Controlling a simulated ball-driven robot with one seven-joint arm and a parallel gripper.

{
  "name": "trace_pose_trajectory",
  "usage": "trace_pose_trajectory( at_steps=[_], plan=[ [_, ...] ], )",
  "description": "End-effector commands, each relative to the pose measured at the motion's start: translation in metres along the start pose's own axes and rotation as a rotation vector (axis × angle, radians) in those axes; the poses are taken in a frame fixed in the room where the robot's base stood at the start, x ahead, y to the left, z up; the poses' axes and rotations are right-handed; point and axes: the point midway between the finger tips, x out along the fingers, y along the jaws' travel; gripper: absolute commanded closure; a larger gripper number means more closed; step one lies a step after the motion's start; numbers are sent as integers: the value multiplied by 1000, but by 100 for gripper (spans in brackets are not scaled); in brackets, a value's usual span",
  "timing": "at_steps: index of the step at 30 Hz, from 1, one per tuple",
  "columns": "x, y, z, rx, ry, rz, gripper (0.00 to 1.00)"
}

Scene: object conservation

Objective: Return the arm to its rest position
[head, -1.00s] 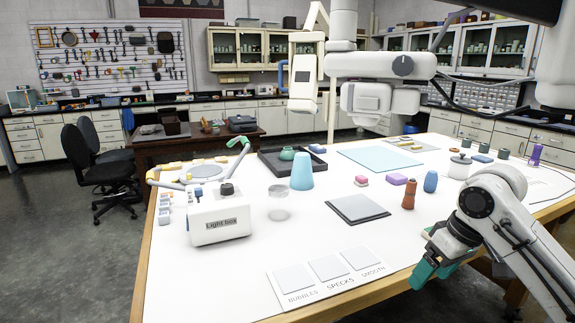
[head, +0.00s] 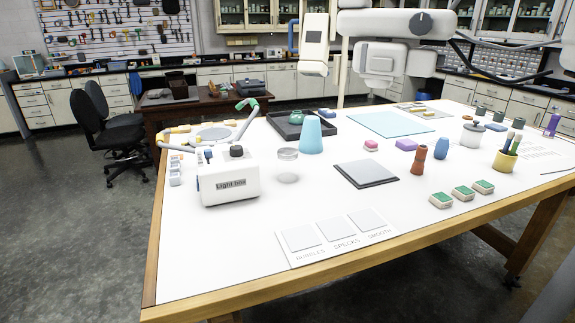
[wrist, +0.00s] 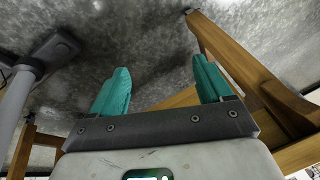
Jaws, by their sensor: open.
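My gripper (wrist: 160,82) shows in the wrist view with its two teal fingers spread apart and nothing between them. Beyond the fingers are the grey floor (wrist: 150,30) and the wooden frame of the table (wrist: 245,65). In the head view my arm and gripper are out of sight.
On the table stand a light box (head: 228,185), a glass dish (head: 287,166), a blue cone (head: 311,135), a grey pad (head: 366,174), a label card (head: 335,235), a brown bottle (head: 419,160), several green-topped blocks and a yellow pen cup (head: 504,162).

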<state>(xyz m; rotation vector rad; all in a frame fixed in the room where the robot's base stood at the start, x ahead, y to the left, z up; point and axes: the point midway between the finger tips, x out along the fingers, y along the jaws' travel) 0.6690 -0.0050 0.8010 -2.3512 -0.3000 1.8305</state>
Motion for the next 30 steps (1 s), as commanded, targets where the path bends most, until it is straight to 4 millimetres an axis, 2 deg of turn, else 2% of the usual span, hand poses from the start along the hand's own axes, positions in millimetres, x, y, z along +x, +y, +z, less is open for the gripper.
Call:
trace_pose_trajectory(
  at_steps=[1, 3, 6, 10, 30],
  plan=[
    [2, 9, 31, 15, -33, 36, 21],
    [-2, 24, 64, 32, -66, 96, 21],
    [-10, 44, 102, 46, -108, 173, 21],
    [-21, 61, 132, 51, -142, 243, 21],
    [-21, 61, 132, 51, -142, 243, 21]
  ],
)
